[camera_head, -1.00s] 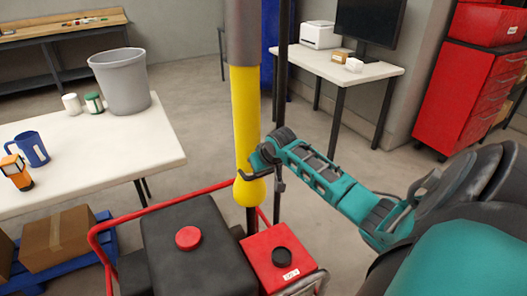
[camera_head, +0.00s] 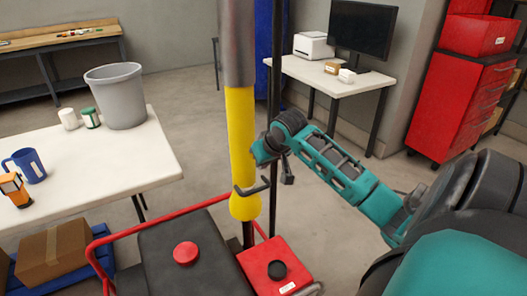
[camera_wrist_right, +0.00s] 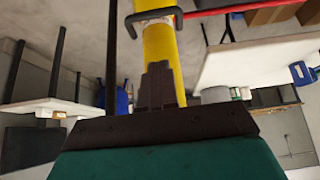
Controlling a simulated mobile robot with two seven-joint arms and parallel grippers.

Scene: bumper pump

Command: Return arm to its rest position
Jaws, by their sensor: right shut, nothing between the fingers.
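A yellow vertical tube (camera_head: 241,140) with a rounded lower end hangs below a grey metal cylinder. A dark bent handle (camera_head: 252,188) sits on its lower part; it also shows in the right wrist view (camera_wrist_right: 155,16). My right gripper (camera_head: 259,154) is beside the tube, just above the handle and apart from it. In the right wrist view its dark fingers (camera_wrist_right: 158,70) are together and empty, in front of the yellow tube. In the head view the fingertips are hard to make out. My left gripper is not in view.
Below stand a dark box with a red button (camera_head: 186,253) and a red box with a black knob (camera_head: 277,269), beside a red rail (camera_head: 120,238). A white table (camera_head: 125,170) with a grey bin (camera_head: 117,97) is at left. A red tool cabinet (camera_head: 460,105) stands right.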

